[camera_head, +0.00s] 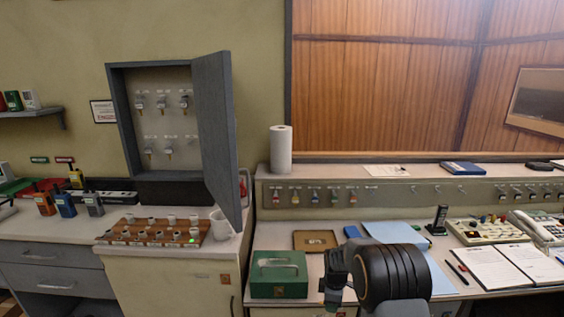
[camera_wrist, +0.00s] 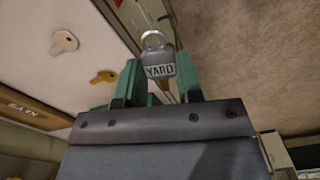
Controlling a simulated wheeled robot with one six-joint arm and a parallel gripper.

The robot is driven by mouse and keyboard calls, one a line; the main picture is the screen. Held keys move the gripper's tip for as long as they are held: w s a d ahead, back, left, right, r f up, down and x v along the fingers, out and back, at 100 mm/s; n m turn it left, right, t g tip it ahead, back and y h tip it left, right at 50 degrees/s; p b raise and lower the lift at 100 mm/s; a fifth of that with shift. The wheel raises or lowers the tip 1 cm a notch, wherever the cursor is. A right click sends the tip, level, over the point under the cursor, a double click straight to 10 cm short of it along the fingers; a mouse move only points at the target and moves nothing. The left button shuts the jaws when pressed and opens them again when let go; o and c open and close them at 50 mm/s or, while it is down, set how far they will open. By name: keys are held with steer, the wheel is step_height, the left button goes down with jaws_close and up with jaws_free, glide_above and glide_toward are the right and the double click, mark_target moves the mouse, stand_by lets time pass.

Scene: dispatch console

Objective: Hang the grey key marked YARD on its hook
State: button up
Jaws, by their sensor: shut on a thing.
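The grey key tag marked YARD (camera_wrist: 158,70) is between the green fingers of my gripper (camera_wrist: 160,82) in the wrist view, with a shiny ring at its top end. My gripper also shows in the head view (camera_head: 334,288), low in front of the desk, and the key cannot be made out there. The open key cabinet (camera_head: 118,115) on the wall holds several grey-tagged keys in two rows. Its lower right place (camera_head: 190,139) looks bare. A hook rail (camera_head: 390,200) runs along the desk's back. I cannot read which hook is marked YARD.
The cabinet door (camera_head: 213,130) stands open to the right. A wooden rack (camera_head: 155,235) and a white mug (camera_head: 221,225) stand below it. A green cash box (camera_head: 279,275) sits left of my gripper. In the wrist view, two key shapes (camera_wrist: 64,41) show on a pale surface.

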steer(key=s+f+m, duration=0.3)
steer(key=s+m, duration=0.7)
steer(key=m, duration=0.5)
steer(key=shift+s+d+f+p, duration=0.2)
steer(key=shift+d+f+p, duration=0.05)
steer(key=shift+f+p, duration=0.05)
